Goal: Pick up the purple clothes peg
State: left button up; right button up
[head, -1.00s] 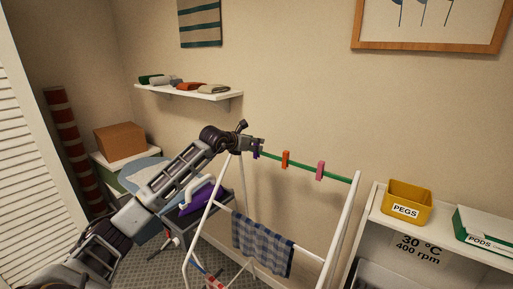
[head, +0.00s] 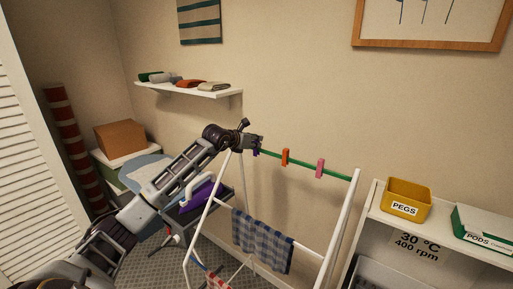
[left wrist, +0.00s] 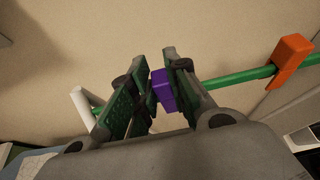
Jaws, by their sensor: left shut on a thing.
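The purple clothes peg (left wrist: 163,91) sits between the fingers of my left gripper (left wrist: 158,88) in the left wrist view. The gripper is shut on it. The peg is still at the green rail (left wrist: 240,80) of the drying rack. In the head view, my left gripper (head: 256,143) is at the left end of the rail, and only a small part of the purple peg (head: 256,153) shows below it. An orange peg (head: 285,157) and a pink peg (head: 320,168) are clipped on the rail to its right. My right gripper is not in view.
The white drying rack (head: 346,215) carries a checked cloth (head: 262,240). A yellow box labelled PEGS (head: 406,203) stands on a white shelf at right. A purple iron (head: 200,196) is behind my left arm. A wall shelf (head: 200,92) holds folded cloths.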

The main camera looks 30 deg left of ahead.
pick_arm(q)
jog(key=shift+r, duration=0.1)
dwell(0.3)
notch_tip(320, 180, up, 10)
jog(key=b, duration=0.2)
dwell(0.7)
dwell(0.7)
